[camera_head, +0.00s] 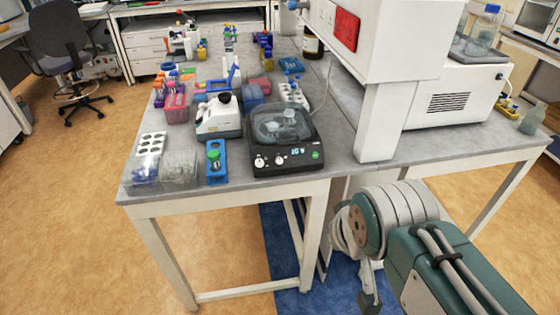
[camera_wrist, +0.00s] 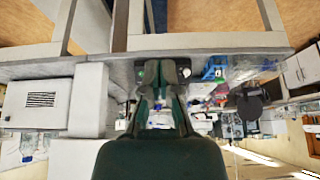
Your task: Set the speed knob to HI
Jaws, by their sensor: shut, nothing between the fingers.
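A black benchtop device (camera_head: 284,138) with a clear lid sits near the front edge of the bench. Its front panel has two pale knobs, a left one (camera_head: 259,162) and a right one (camera_head: 279,160), a small lit display (camera_head: 298,151) and a green button (camera_head: 315,155). The knob labels and pointer positions are too small to read, so I cannot tell which is the speed knob. My gripper (camera_head: 369,297) is shut and empty, low in front of the bench, right of the device and apart from it. In the upside-down wrist view, my gripper (camera_wrist: 158,92) partly covers the device's front.
A blue rack (camera_head: 216,170) with a green-capped tube stands left of the device, with a white instrument (camera_head: 219,120) behind. A large white machine (camera_head: 378,60) stands to the right. The bench's front edge (camera_head: 240,195) lies between my gripper and the panel. A blue mat (camera_head: 283,255) lies below.

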